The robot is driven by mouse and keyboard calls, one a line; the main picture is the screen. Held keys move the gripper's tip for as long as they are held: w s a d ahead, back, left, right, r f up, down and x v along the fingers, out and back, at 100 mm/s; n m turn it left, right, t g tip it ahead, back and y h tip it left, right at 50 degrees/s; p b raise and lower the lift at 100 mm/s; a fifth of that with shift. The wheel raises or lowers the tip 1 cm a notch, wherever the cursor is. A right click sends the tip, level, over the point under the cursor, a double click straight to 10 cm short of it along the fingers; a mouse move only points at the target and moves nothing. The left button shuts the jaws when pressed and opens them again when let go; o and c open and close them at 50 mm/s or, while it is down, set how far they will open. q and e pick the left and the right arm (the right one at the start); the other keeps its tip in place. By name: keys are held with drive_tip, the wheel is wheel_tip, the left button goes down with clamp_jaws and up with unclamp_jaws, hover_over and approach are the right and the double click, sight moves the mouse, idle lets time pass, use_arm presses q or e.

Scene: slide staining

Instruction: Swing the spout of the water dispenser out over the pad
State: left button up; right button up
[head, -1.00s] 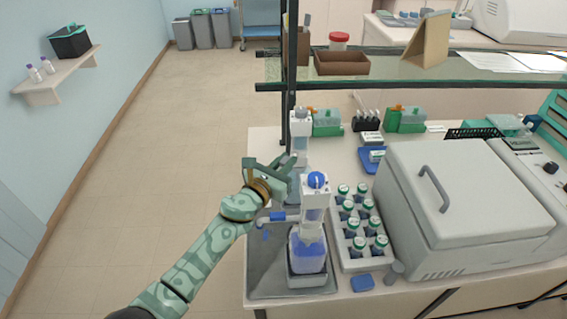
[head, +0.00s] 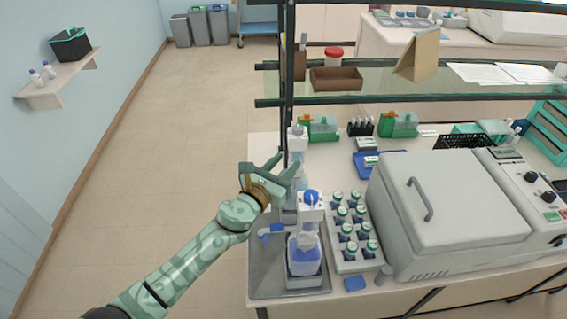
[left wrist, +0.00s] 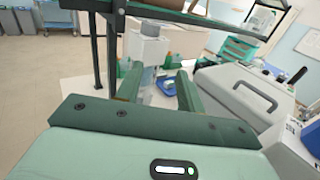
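A dispenser with a white head (head: 298,138) and a pale, clear bottle stands at the back; my gripper partly hides it, and I cannot make out its spout. A second dispenser with a blue knob and blue liquid (head: 304,255) stands in front; its blue spout (head: 271,230) points left over a grey pad (head: 265,280). My left gripper (head: 282,163) is at the left of the back dispenser. In the left wrist view its two green fingers (left wrist: 160,90) are spread, with the back dispenser's white head (left wrist: 148,47) beyond and between them. My right gripper is not in view.
A rack of green-capped bottles (head: 351,260) stands right of the front dispenser, beside a large grey lidded machine (head: 450,215). A glass shelf (head: 420,97) with dark posts runs above the back of the bench. Open floor lies left of the bench.

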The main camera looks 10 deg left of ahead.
use_arm(q)
drive_tip(key=s+r+p, duration=0.3)
drive_tip(key=s+r, duration=0.2)
drive_tip(key=s, duration=0.5)
drive_tip(key=shift+d+p, duration=0.35)
drive_tip(key=shift+d, duration=0.1)
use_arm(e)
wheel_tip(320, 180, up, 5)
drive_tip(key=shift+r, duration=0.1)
